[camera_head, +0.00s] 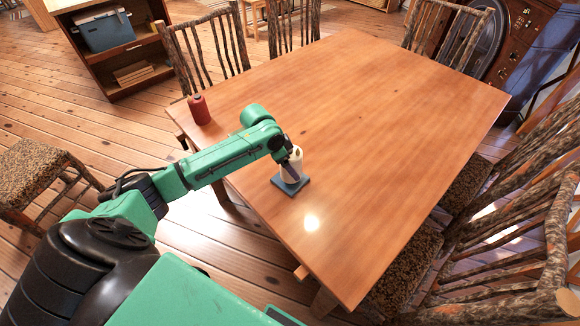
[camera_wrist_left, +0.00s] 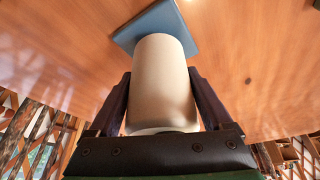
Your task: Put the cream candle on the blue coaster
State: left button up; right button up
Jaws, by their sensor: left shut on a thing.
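The cream candle (camera_head: 293,169) is upright at the near left part of the table, over the blue coaster (camera_head: 291,188). My left gripper (camera_head: 292,160) is shut on the candle, and the wrist view shows the candle (camera_wrist_left: 162,85) between its two fingers (camera_wrist_left: 163,105). In that view the square coaster (camera_wrist_left: 178,22) lies beyond the candle's far end. The candle's base overlaps the coaster in both views; I cannot tell whether it touches or hovers just above. My right gripper is not in view.
The wooden table (camera_head: 380,120) is mostly bare. A red candle (camera_head: 199,109) stands at its left edge, behind my left arm. Rustic chairs surround the table, including one at the right (camera_head: 500,240). A shelf with a blue box (camera_head: 104,28) stands at the back left.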

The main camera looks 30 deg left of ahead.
pick_arm(q)
jog(key=shift+f, duration=0.8)
jog(key=o, duration=1.4)
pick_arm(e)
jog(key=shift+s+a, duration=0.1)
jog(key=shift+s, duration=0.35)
pick_arm(q)
jog(key=shift+r, duration=0.1)
jog(key=v, duration=1.2)
jog(key=shift+s, duration=0.1)
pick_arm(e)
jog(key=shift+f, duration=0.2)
